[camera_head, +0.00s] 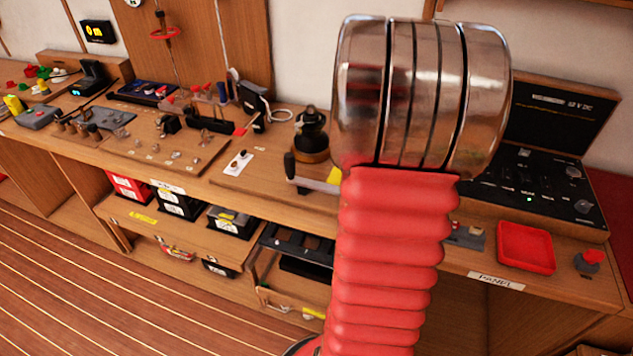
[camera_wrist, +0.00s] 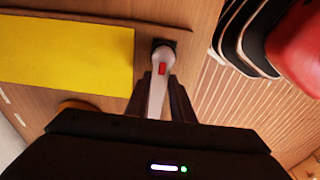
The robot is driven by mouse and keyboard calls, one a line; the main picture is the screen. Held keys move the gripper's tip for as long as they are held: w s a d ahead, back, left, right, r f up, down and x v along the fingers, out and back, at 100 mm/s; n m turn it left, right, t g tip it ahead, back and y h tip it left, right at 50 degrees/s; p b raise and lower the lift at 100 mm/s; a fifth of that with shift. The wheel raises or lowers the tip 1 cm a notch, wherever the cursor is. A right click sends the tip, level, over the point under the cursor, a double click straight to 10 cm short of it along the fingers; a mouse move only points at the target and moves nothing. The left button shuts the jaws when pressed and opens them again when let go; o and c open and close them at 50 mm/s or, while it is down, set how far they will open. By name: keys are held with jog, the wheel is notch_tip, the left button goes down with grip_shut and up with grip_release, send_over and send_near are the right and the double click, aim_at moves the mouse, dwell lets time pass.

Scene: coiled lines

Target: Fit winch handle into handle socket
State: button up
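The winch handle (camera_wrist: 158,85) shows in the wrist view as a silver lever with a red catch near its far rounded end. A black square part (camera_wrist: 165,43) shows at that end; I cannot tell whether it belongs to the handle. My gripper (camera_wrist: 159,86) has a dark finger close against each side of the lever and appears shut on it. In the head view, a silver bar with an upright dark grip (camera_head: 289,165) sticks out left of my red arm, which hides my gripper. I cannot make out the handle socket.
A dark winch with a brass base (camera_head: 311,145) stands on the bench behind the bar. A yellow plate (camera_wrist: 65,55) lies beside the lever. A black panel case (camera_head: 545,185) and a red tray (camera_head: 525,247) stand at right. Bins (camera_head: 130,188) sit on the shelf below.

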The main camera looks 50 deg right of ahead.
grip_shut()
jog(key=shift+r, duration=0.5)
dwell(0.4)
jog(key=shift+r, duration=2.15)
